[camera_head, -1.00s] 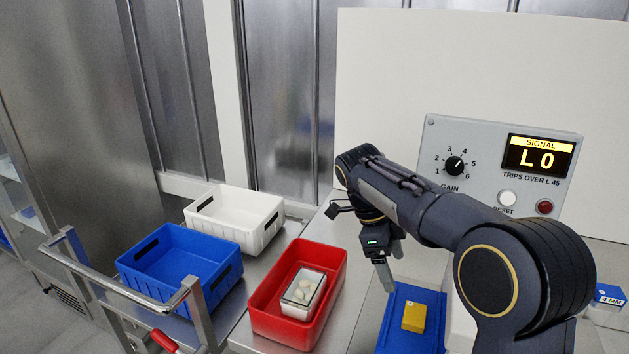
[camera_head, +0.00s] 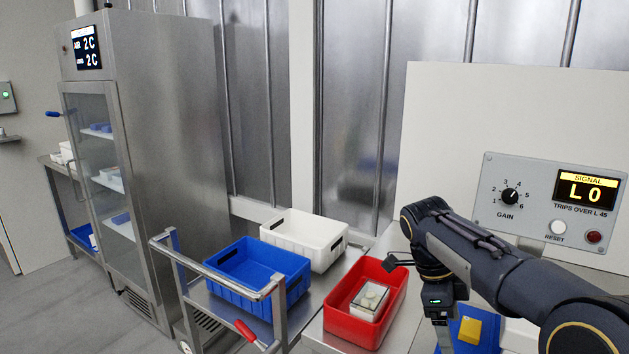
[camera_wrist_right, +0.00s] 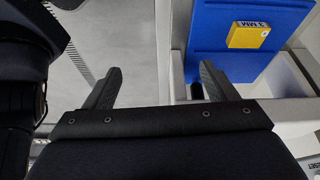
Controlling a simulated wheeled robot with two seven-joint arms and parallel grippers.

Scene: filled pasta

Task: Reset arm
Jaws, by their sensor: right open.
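My right arm comes in from the right in the head view, over the bench in front of the panel. Its gripper (camera_head: 443,338) points down between the red bin and the blue surface, partly cut off by the lower edge. In the right wrist view the gripper (camera_wrist_right: 161,70) is open, its two fingers wide apart with nothing between them. A yellow block (camera_wrist_right: 248,35) marked 3 MM lies on the blue surface (camera_wrist_right: 215,50), beyond the right finger. My left gripper is not in view.
A red bin (camera_head: 338,322) holding a small box of pale round pieces (camera_head: 370,300) stands left of my right gripper. A blue crate (camera_head: 258,276) and white crate (camera_head: 303,238) sit on a cart. A control panel (camera_head: 548,205) reads L 0. A glass-door fridge (camera_head: 160,170) stands left.

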